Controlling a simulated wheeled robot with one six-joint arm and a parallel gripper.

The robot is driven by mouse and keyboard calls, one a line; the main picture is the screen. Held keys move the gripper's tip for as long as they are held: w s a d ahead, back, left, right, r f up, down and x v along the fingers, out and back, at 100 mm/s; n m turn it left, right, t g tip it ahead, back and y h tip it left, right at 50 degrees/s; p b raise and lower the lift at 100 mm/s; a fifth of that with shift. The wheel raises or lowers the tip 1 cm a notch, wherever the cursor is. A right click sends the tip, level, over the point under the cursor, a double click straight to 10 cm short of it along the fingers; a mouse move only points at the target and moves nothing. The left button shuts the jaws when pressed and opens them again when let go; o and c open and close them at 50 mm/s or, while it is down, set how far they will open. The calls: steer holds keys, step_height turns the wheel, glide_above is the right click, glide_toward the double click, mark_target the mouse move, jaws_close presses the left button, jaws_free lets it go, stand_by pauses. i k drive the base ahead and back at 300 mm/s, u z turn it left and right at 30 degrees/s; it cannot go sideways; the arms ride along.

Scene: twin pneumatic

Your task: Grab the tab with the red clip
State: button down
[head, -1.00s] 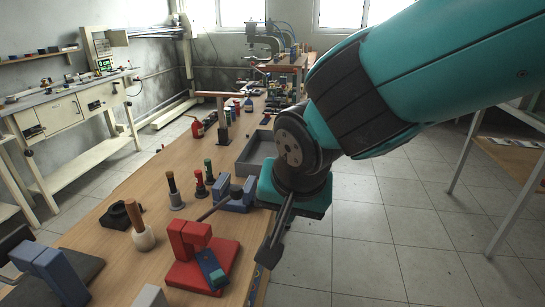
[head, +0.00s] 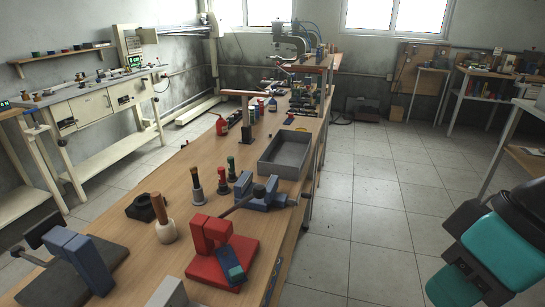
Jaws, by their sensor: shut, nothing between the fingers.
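A red clamp-like block on a red base plate (head: 207,268) sits near the front of the wooden bench. A dark blue tab with a teal patch (head: 231,264) leans on its front right side, its lower end near the base plate. I cannot tell whether a red clip holds it. Part of my teal and black arm fills the lower right of the head view, over the floor and well away from the bench. The fingertips of my gripper do not show.
Left of the red block stands a wooden-handled tool (head: 162,219). Behind are a blue clamp (head: 270,203), upright tools with red and green tops, and a grey tray (head: 268,157). A dark plate with a blue block (head: 92,258) lies front left. The floor right of the bench is clear.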

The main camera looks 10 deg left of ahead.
mark_target(291, 118)
steer(key=z, duration=0.55)
steer(key=i, duration=5.05)
steer(key=u, duration=3.8)
